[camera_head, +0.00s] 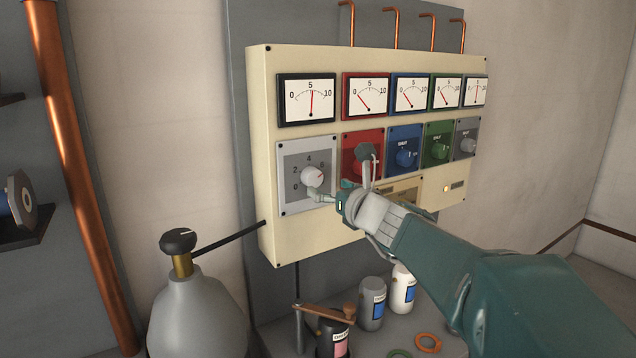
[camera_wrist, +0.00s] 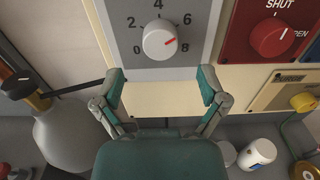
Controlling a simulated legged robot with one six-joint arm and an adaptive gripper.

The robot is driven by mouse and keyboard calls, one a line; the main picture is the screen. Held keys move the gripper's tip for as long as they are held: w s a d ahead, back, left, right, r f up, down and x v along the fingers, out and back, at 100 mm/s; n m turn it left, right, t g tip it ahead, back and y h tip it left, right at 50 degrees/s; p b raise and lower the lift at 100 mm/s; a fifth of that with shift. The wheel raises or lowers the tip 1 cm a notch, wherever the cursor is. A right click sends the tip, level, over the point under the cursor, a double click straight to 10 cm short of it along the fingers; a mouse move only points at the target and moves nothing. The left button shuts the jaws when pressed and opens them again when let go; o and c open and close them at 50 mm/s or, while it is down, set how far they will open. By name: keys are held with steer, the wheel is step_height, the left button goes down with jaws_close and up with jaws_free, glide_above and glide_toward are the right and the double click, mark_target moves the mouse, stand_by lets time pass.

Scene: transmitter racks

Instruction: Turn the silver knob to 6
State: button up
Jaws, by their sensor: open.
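The silver knob (camera_head: 312,177) is a round pale knob with a red mark on a grey plate (camera_head: 291,205) numbered 0 to 8, at the panel's lower left. In the wrist view the knob (camera_wrist: 158,42) shows near the top centre. Its red mark points right and slightly up, between 6 and 8 and nearer 6. My gripper (camera_head: 343,180) is open and empty in front of the panel. In the wrist view its fingers (camera_wrist: 161,84) are spread wide, below the knob on either side, apart from it.
A red knob (camera_wrist: 271,38) sits right of the plate, partly hidden by my gripper in the head view. Blue (camera_head: 406,158), green (camera_head: 439,151) and grey (camera_head: 467,146) knobs follow. Gauges line the top. A gas cylinder (camera_head: 198,315) stands lower left; bottles (camera_head: 372,302) stand below.

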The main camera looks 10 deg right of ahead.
steer(key=v, duration=0.6)
steer(key=shift+s, duration=0.4)
steer(key=s+a+f+n+g+y, duration=0.1)
steer(key=s+a+f+n+g, duration=0.9)
steer(key=n, duration=0.8)
steer(key=s+d+f+n+h, duration=0.3)
steer(key=s+f+n, duration=0.2)
steer(key=s+n, duration=0.2)
steer(key=s+d+f+n+g+h, duration=0.1)
steer(key=s+d+f+n+h, duration=0.2)
steer(key=s+f+n, duration=0.2)
steer(key=shift+s+n+g+h, duration=0.3)
steer(key=shift+s+n, duration=0.85)
steer(key=shift+n, duration=0.05)
